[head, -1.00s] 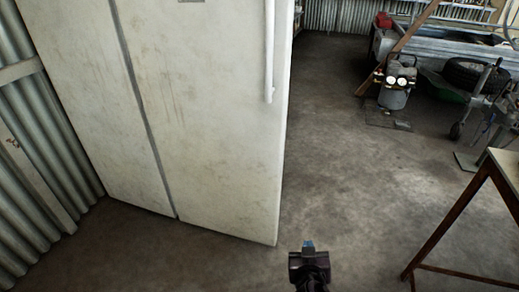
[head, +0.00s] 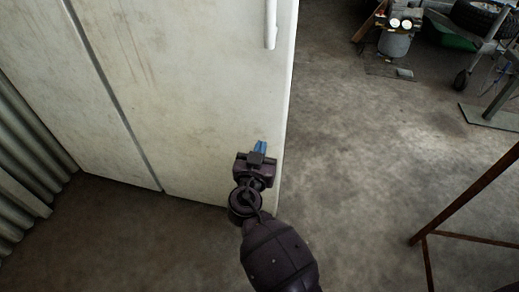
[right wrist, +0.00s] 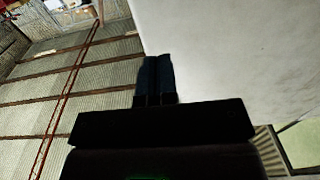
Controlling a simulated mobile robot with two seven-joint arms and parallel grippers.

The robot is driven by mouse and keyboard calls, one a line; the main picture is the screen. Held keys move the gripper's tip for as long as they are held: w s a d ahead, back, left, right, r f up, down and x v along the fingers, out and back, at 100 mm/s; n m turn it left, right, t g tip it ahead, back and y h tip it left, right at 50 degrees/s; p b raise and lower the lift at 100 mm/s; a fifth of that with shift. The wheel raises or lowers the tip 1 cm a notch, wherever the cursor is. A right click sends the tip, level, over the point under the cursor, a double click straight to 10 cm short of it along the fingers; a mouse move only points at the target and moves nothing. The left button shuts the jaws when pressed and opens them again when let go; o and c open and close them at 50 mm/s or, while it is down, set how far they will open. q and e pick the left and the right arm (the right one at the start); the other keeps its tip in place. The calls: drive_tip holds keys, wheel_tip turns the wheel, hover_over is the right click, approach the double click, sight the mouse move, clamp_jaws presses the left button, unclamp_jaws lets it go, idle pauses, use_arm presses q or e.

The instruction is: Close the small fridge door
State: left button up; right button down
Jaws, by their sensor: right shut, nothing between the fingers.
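The white, stained fridge fills the upper left of the head view. Its door (head: 205,95) has a long white handle (head: 271,25) near its right edge, and a grey seam separates it from the body (head: 75,110). I cannot tell from this seam how far open the door is. My right gripper (head: 260,148) is shut and empty, with blue fingertips over the door's lower right part; touching or apart is unclear. In the right wrist view the shut fingers (right wrist: 155,78) overlap the edge of a pale flat surface (right wrist: 240,50). My left gripper is out of view.
A corrugated wall (head: 20,150) stands at the left. The concrete floor (head: 360,140) is clear right of the fridge. A rusty metal frame (head: 465,205) stands at right, and a compressor (head: 394,42) with two gauges sits at upper right.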

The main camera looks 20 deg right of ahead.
sight(271, 117)
drive_tip(key=x, duration=1)
drive_tip(key=shift+w+d, duration=0.2)
drive_tip(key=shift+w, duration=0.1)
